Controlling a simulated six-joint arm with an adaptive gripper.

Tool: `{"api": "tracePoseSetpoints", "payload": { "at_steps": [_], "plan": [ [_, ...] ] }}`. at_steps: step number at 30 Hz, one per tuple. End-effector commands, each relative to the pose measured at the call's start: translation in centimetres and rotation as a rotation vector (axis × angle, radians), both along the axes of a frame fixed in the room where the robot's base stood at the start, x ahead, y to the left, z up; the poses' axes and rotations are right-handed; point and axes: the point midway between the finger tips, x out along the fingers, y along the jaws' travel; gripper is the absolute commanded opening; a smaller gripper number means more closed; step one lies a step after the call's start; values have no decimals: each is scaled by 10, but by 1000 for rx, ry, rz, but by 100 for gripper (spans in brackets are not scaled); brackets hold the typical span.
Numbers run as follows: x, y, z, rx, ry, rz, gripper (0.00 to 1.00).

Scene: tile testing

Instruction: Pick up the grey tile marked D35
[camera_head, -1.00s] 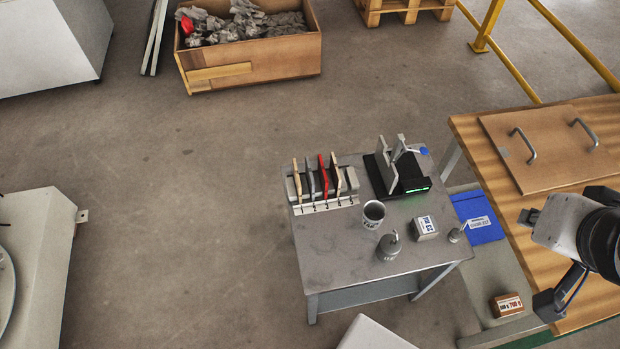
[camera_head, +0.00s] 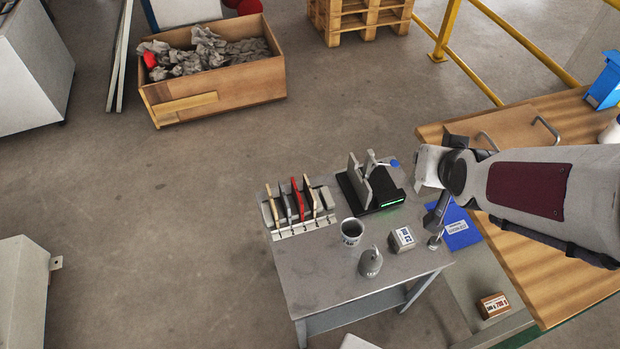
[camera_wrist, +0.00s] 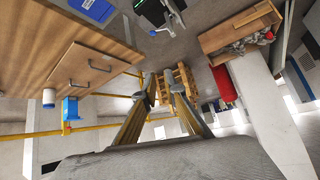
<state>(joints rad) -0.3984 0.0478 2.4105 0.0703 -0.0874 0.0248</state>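A light grey rack (camera_head: 303,230) at the left back of the metal table holds several upright tiles on edge. One of them is a grey tile (camera_head: 285,205), between a tan tile (camera_head: 272,208) and a red tile (camera_head: 297,200). The marking D35 is not legible on any tile. My gripper (camera_head: 438,180) is well right of the rack, by the right edge of the metal table. In the wrist view its two fingers (camera_wrist: 162,88) are apart with nothing between them. That view does not show the rack.
A black device (camera_head: 385,203) with upright grey plates and a green light stands right of the rack. A cup (camera_head: 352,231), a grey weight (camera_head: 370,262) and a small labelled box (camera_head: 402,239) stand in front. A wooden bench (camera_head: 530,270) is at the right.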

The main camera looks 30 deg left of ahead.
Motion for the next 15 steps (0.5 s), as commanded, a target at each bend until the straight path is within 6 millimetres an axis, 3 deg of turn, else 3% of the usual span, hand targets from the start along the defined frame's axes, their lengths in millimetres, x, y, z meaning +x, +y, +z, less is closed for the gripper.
{"api": "tracePoseSetpoints", "payload": {
  "at_steps": [15],
  "plan": [
    [23, 84, -68, 37, -84, 101, 10]
  ]
}}
